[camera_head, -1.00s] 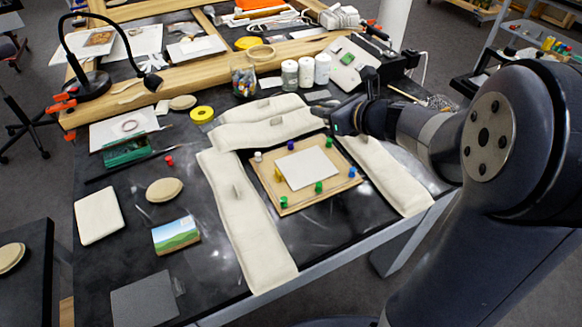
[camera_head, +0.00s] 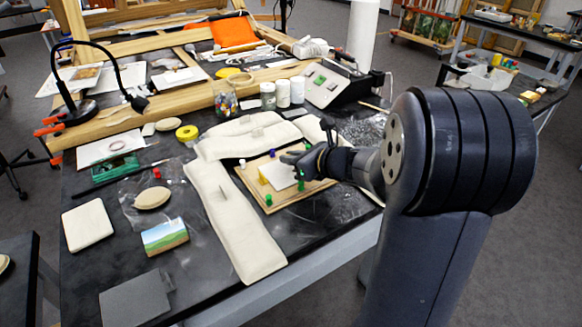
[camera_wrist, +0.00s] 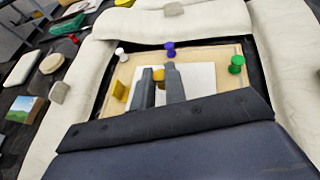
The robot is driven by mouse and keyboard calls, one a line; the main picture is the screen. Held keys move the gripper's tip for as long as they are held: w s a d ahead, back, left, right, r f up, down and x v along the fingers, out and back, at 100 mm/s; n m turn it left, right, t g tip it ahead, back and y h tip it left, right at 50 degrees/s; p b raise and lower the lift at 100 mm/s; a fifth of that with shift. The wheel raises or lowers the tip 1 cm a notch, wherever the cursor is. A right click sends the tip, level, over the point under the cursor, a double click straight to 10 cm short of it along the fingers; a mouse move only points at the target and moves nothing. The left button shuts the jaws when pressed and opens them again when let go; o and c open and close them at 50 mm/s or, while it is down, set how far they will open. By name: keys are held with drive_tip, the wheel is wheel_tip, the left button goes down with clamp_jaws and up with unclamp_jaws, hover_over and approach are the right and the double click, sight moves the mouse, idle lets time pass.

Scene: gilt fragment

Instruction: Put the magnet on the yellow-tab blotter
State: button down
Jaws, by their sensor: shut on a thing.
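My gripper (camera_wrist: 159,70) is shut on a small orange-yellow piece (camera_wrist: 158,75), apparently the magnet; the fingers hide most of it. In the head view my gripper (camera_head: 288,161) is over the wooden board (camera_head: 254,191). A white sheet (camera_wrist: 197,78), apparently the blotter, lies on that board, with a yellow tab (camera_wrist: 119,90) at its left side. The sheet (camera_head: 281,178) is partly covered by my gripper in the head view. I cannot tell how far the held piece is above the sheet.
White (camera_wrist: 121,54), purple (camera_wrist: 170,49) and green (camera_wrist: 236,64) pegs stand around the board's edge. Long cream cushions (camera_head: 233,220) lie around the board. A painted landscape block (camera_head: 165,236) and a cream oval pad (camera_head: 152,197) lie to the left.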

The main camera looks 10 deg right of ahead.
drive_tip(key=shift+f, duration=1)
drive_tip(key=shift+f+b, duration=0.2)
drive_tip(key=shift+b, duration=0.1)
drive_tip(key=c, duration=1.4)
unclamp_jaws()
drive_tip(key=shift+c, duration=0.2)
drive_tip(key=shift+r, duration=0.15)
drive_tip(key=shift+r+p, duration=0.2)
drive_tip(key=shift+p, duration=0.1)
drive_tip(key=v, duration=0.6)
drive_tip(key=p+v, duration=0.1)
drive_tip(key=v, duration=0.5)
drive_tip(key=shift+f, duration=0.25)
